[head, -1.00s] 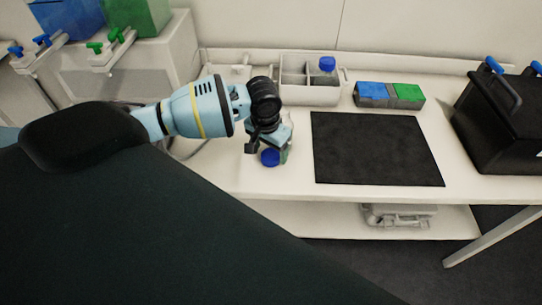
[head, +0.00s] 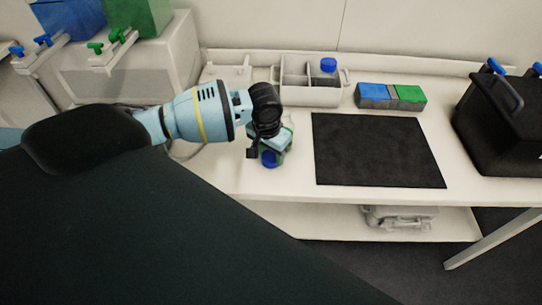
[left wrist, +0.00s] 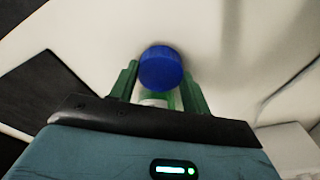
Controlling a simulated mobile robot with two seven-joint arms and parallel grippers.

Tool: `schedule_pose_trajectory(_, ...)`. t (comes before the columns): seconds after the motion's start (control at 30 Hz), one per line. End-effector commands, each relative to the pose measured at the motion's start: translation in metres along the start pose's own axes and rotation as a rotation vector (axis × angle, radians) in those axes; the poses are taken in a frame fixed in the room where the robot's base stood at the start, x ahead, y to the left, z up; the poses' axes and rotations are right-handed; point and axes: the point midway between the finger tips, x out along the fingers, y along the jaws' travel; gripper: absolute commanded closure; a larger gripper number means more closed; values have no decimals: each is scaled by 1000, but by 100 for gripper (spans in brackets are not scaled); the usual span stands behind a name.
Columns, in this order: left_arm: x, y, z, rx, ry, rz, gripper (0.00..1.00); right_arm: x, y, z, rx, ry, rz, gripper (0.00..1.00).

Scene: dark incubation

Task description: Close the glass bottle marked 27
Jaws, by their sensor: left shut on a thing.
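My left gripper (left wrist: 160,88) is shut on a small bottle with a blue cap (left wrist: 161,68). Its green fingers stand on both sides, and a pale part (left wrist: 152,101) shows between them below the cap. Whether the fingers press on the cap or the bottle just under it, I cannot tell. In the head view the left gripper (head: 275,152) hangs low over the bench, left of the black mat, and partly hides the blue cap (head: 269,160). Another blue-capped bottle (head: 328,66) stands in the rack. No number is readable on either bottle. My right gripper is out of view.
The pale rack (head: 311,95) stands at the back of the bench (head: 470,190). A blue and green block (head: 390,95) lies right of it. The black mat (head: 375,150) is bare. A black box (head: 500,130) stands at the right, and a grey cabinet (head: 140,70) at the left.

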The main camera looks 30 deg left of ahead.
Motion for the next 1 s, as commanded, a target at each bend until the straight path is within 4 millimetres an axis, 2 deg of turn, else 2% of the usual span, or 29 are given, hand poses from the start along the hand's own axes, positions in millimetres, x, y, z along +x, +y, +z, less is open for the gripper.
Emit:
schedule_pose_trajectory(0.27,-6,0,-1,0,1,0,74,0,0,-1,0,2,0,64)
schedule_pose_trajectory(0.53,-39,0,-5,0,3,2,74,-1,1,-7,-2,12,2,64)
schedule_pose_trajectory(1.0,-59,66,90,4,1,3,74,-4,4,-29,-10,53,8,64)
